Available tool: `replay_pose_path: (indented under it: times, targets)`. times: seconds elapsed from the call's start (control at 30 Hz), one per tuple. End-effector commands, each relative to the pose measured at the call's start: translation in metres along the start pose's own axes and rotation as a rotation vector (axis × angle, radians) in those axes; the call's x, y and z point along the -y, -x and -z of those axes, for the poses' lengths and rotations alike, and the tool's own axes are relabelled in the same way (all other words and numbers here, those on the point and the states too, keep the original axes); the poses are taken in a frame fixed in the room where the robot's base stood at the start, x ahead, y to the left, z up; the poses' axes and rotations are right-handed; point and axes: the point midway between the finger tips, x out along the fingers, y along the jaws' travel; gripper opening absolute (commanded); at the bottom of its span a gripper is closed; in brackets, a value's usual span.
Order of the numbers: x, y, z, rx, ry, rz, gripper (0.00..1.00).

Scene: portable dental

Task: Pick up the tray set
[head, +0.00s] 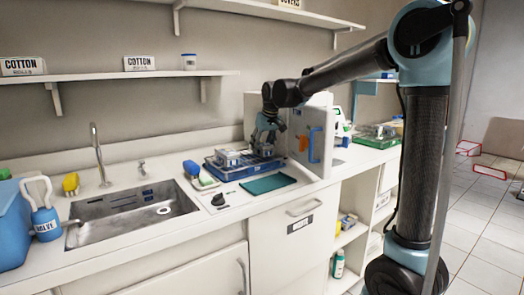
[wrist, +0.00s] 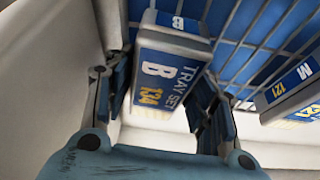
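I see no clear sign of firm contact. In the head view my gripper (head: 264,147) points down over the rack's back right part, and hides some of it.
Another box (wrist: 288,95) labelled "M 121" stands to the right in the rack. A white cabinet with an open door (head: 313,142) is close to the right of my gripper. A teal mat (head: 268,184) lies in front, and a sink (head: 135,212) is to the left.

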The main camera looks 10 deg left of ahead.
Motion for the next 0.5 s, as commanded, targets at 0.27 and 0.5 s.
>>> replay_pose_path:
  times: [0.27, 0.5]
  targets:
    - [-0.0009, 0.0004, -0.0001, 0.000, -0.001, -0.001, 0.14]
    - [-0.0007, 0.0062, 0.0022, 0.000, -0.001, -0.001, 0.14]
